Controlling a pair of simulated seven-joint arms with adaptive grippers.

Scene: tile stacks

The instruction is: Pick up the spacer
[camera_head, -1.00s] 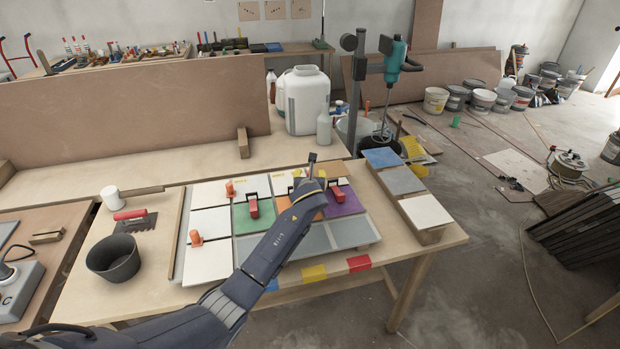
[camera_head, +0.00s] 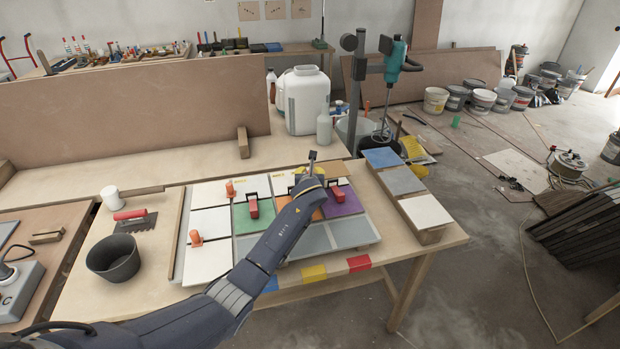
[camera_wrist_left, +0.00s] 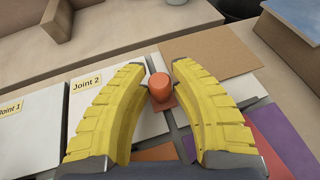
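An orange spacer (camera_wrist_left: 159,87) with a round top and a flat base stands at the seam between tiles in the left wrist view. My left gripper (camera_wrist_left: 160,68) is open, with its yellow fingers on either side of the spacer and visible gaps to it. My right gripper is not in view.
Red-handled pieces, left (camera_head: 253,206) and right (camera_head: 333,196), stand on the green and purple tiles. A dark bucket (camera_head: 113,258), a red-handled trowel (camera_head: 133,216) and a white-headed mallet (camera_head: 112,198) are left of the board. Tile stacks (camera_head: 424,212) stand at the right.

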